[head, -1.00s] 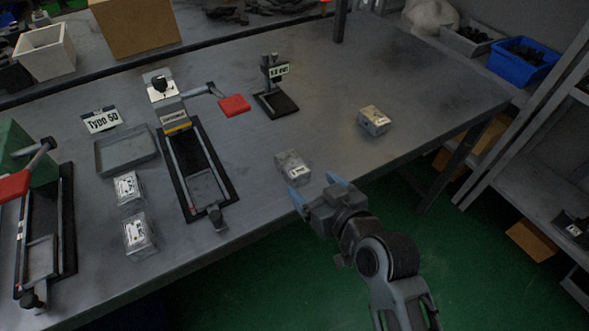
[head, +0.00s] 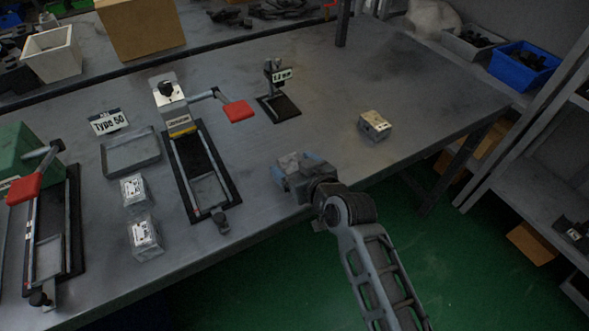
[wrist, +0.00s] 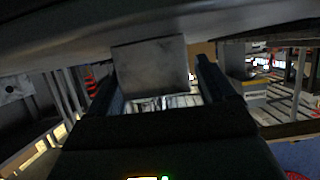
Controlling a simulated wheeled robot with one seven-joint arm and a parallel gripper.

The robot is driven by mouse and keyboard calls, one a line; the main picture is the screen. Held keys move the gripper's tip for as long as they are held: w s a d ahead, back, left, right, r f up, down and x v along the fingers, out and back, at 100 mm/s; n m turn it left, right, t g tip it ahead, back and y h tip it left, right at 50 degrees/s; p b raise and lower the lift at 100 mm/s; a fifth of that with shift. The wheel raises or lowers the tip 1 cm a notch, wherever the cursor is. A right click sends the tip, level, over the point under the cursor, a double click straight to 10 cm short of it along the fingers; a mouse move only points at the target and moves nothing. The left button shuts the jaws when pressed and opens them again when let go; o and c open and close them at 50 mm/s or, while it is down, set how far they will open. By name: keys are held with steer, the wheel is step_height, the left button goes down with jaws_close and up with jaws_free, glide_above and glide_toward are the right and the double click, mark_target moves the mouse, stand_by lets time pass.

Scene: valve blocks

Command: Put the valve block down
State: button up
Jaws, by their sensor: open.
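A grey metal valve block (head: 289,161) is at the front part of the bench (head: 330,120), close to its front edge. My gripper (head: 301,170) is at this block, with its blue fingers on either side of it. In the wrist view the plain face of the block (wrist: 150,68) sits between the two open fingers (wrist: 160,85), with a small gap visible on the right. The jaws are open. The gripper hides the block's near side and label. I cannot tell whether a finger touches the block.
Another valve block (head: 375,126) lies to the right. Two more (head: 133,192) (head: 145,236) lie left of a clamp fixture (head: 200,170) with a red handle. A tray (head: 131,153) and a small stand (head: 279,95) are behind. Bench space between the stand and right block is clear.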

steer(key=shift+c, duration=0.3)
steer(key=shift+r, duration=0.1)
steer(key=c, duration=1.4)
